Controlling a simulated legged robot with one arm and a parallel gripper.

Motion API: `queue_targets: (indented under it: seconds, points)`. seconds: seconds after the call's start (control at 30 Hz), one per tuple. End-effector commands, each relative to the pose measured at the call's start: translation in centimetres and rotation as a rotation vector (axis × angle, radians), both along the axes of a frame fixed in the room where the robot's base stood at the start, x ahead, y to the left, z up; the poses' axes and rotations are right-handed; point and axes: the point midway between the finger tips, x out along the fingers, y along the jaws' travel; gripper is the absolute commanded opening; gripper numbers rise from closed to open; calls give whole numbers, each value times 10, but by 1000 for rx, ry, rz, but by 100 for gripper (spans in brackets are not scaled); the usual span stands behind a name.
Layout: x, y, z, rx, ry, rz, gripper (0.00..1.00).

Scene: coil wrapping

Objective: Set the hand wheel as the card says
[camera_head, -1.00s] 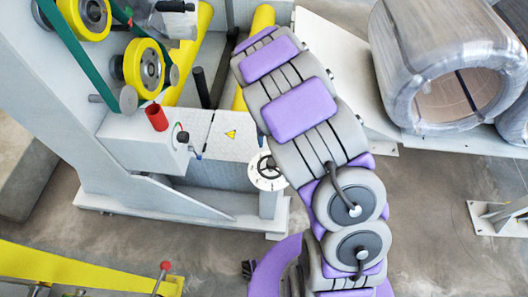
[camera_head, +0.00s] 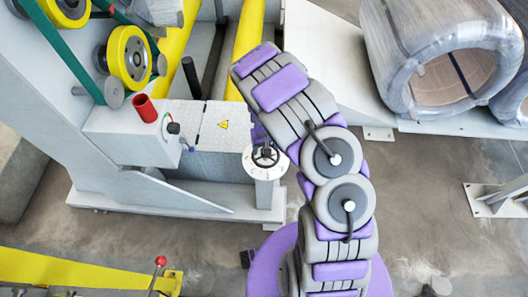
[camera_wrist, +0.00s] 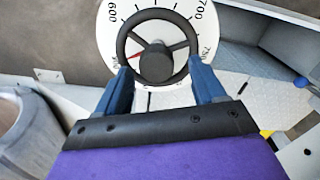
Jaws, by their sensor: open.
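The black hand wheel (camera_head: 265,157) sits on a round white dial (camera_head: 265,173) on top of a post. In the wrist view the hand wheel (camera_wrist: 156,62) has a thick hub, several spokes and a red mark at its left. The dial (camera_wrist: 110,45) carries printed numbers; 600 and 700 read clearly, and one at the right looks like 750. My gripper (camera_wrist: 161,72) is open, its two blue fingers at the near left and near right of the wheel's rim. Contact with the rim cannot be told. I see no readable card.
A red cup-like part (camera_head: 145,108) and yellow rollers (camera_head: 130,58) are farther left. A wrapped coil (camera_head: 435,55) lies at upper right. A yellow beam (camera_head: 75,268) crosses the lower left.

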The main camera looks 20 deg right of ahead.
Motion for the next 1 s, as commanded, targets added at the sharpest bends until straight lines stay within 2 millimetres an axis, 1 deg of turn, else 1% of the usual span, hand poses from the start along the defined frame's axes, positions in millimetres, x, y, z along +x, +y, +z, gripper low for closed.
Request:
queue_targets:
  seconds: [0.03, 0.2, 0.33, 0.6, 0.8, 1.0]
  points:
    - [-1, -1, -10, 2, 3, -2, 69]
    - [0, 2, -26, -2, 1, 0, 69]
    - [0, 5, -31, -5, 1, -2, 69]
    - [0, 3, -31, -4, 1, -1, 69]
    - [-1, 1, -31, 0, 1, -1, 50]
    - [0, 2, -31, -4, 1, -2, 31]
